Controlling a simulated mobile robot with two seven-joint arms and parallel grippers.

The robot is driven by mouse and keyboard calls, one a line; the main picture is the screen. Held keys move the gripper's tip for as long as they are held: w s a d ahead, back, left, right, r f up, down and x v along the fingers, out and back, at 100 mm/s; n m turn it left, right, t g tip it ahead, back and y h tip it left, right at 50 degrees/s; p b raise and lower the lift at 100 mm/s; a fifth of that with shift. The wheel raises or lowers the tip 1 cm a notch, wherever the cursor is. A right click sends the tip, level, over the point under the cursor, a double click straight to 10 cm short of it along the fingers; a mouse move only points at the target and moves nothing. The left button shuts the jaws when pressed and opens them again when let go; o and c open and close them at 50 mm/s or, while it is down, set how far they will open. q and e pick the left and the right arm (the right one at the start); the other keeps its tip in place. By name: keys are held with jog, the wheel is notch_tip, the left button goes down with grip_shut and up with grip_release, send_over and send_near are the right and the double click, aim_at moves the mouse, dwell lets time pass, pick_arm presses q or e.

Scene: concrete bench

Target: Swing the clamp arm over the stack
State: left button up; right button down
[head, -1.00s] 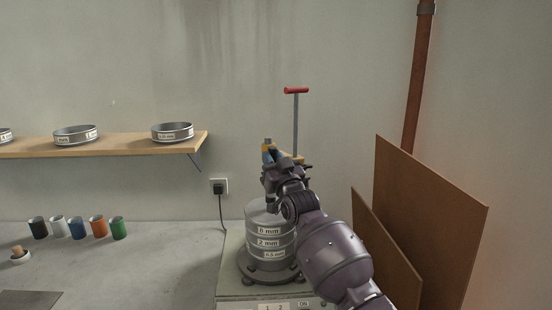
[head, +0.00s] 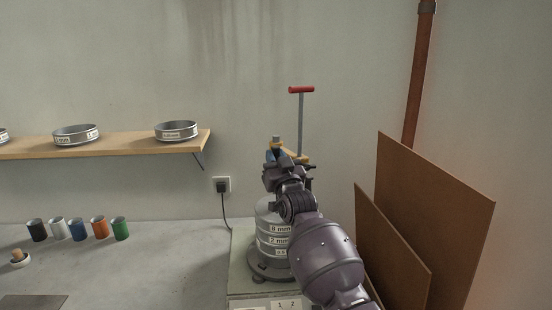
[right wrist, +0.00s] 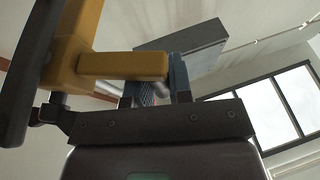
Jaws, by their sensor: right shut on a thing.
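The sieve stack (head: 270,228), labelled in mm, stands upright on the shaker (head: 243,266). The clamp has an upright grey rod (head: 300,125) with a red crossbar (head: 301,89) on top, behind the stack. Its yellow clamp arm (head: 297,158) shows partly above the stack, the rest hidden by my right gripper (head: 276,153). That gripper is shut on the clamp arm, above the stack. In the right wrist view, yellow clamp parts (right wrist: 120,65) and a grey block (right wrist: 190,42) show by the blue fingers (right wrist: 178,80). My left gripper is out of view.
Brown boards (head: 430,215) lean against the wall at right, close to my right arm. A wooden shelf (head: 110,147) with sieves is at left. Several coloured cups (head: 79,229) stand on the bench. A cable runs from the wall socket (head: 222,185). The bench's middle left is clear.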

jog(key=shift+a+r, duration=0.1)
jog(key=shift+r, duration=0.45)
jog(key=c, duration=1.1)
grip_release()
jog(key=shift+a, duration=0.1)
jog(key=shift+o, duration=0.2)
jog(key=shift+f, duration=0.4)
jog(key=b+v, duration=0.1)
jog(key=v, duration=0.9)
jog(key=shift+s+d, duration=0.25)
jog(key=shift+s, duration=0.05)
jog(key=shift+f, duration=0.1)
